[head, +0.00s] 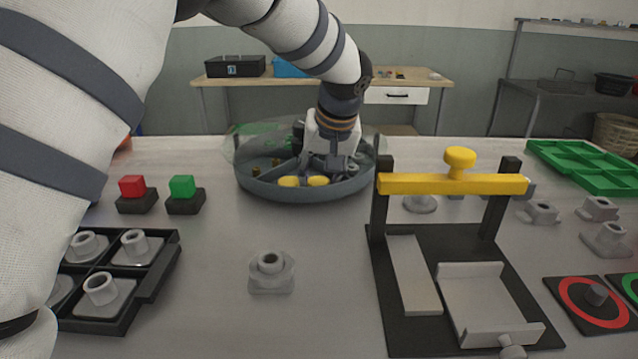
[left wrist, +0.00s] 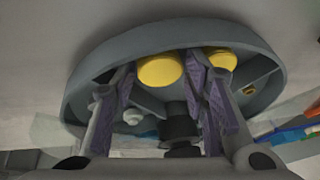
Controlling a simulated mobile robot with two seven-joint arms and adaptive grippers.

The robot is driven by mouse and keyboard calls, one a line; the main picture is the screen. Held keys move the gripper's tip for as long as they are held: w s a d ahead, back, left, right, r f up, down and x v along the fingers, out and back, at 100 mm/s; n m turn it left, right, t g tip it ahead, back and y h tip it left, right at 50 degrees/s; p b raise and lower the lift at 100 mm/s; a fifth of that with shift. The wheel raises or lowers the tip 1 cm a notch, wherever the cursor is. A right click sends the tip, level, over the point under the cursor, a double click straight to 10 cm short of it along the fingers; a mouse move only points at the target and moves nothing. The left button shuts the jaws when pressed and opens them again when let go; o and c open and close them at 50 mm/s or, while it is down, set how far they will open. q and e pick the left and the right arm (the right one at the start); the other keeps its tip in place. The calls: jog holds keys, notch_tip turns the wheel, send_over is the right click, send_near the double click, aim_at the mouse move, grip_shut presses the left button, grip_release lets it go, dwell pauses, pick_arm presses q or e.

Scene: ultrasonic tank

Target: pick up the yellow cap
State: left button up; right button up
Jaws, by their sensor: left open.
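Two yellow caps lie in a round grey divided tray (head: 262,188). The left one (head: 289,181) and the right one (head: 318,180) are side by side near the tray's front wall. My left gripper (head: 326,168) points down into the tray, close to the caps. In the left wrist view its fingers (left wrist: 163,72) are apart, with one yellow cap (left wrist: 160,70) showing between them. The other yellow cap (left wrist: 221,58) shows past the right finger and is partly hidden by it. I cannot tell whether a finger touches either cap. My right gripper is not in view.
A black frame with a yellow bar (head: 420,184) stands right of the tray. Red (head: 132,186) and green (head: 182,187) blocks on black bases stand to the left. A grey part (head: 270,272) is in front, with bare table around it.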

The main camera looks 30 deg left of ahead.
pick_arm(q)
jog(key=shift+r, duration=0.1)
jog(key=c, duration=0.4)
